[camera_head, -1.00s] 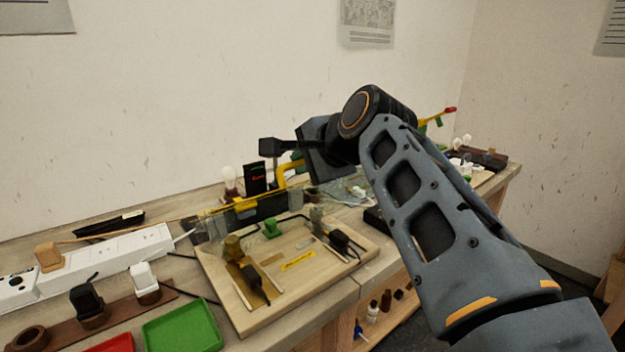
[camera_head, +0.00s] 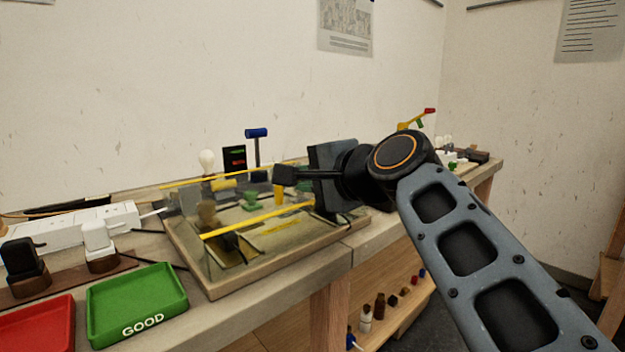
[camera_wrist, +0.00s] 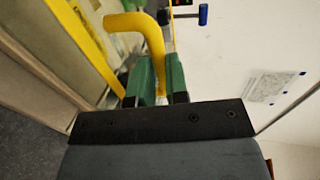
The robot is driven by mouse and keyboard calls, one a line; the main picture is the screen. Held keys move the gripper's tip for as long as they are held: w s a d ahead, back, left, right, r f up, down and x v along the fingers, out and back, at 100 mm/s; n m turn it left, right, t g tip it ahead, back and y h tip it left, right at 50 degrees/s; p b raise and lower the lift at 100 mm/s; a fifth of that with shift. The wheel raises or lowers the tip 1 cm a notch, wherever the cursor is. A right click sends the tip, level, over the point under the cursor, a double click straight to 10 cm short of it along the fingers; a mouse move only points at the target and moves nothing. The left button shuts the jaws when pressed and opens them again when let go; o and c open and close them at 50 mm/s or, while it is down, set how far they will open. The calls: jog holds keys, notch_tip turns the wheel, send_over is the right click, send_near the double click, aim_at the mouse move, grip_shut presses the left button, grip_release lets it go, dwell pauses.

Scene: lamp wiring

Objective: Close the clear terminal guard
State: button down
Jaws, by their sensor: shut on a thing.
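The clear terminal guard (camera_head: 258,220) lies over the wooden wiring board (camera_head: 262,278) in the head view, its front yellow strip above the board near its front side. Whether it touches the board, I cannot tell. My gripper (camera_head: 282,182) is at the guard's right part, shut on its yellow handle (camera_head: 278,196). In the wrist view the curved yellow handle (camera_wrist: 140,25) runs down between the green fingers of my gripper (camera_wrist: 158,78). The yellow strip (camera_wrist: 85,35) of the guard shows at left. Parts under the clear panel look blurred.
A green tray marked GOOD (camera_head: 137,303) and a red tray (camera_head: 40,325) stand at the front left. A white power strip (camera_head: 70,232) lies behind them. A bulb (camera_head: 207,160) and a small dark display (camera_head: 235,160) stand behind the board.

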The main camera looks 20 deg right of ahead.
jog(key=shift+f, duration=0.7)
jog(key=c, duration=1.1)
grip_release()
jog(key=shift+s+d+r, duration=0.1)
jog(key=shift+s+d, duration=0.05)
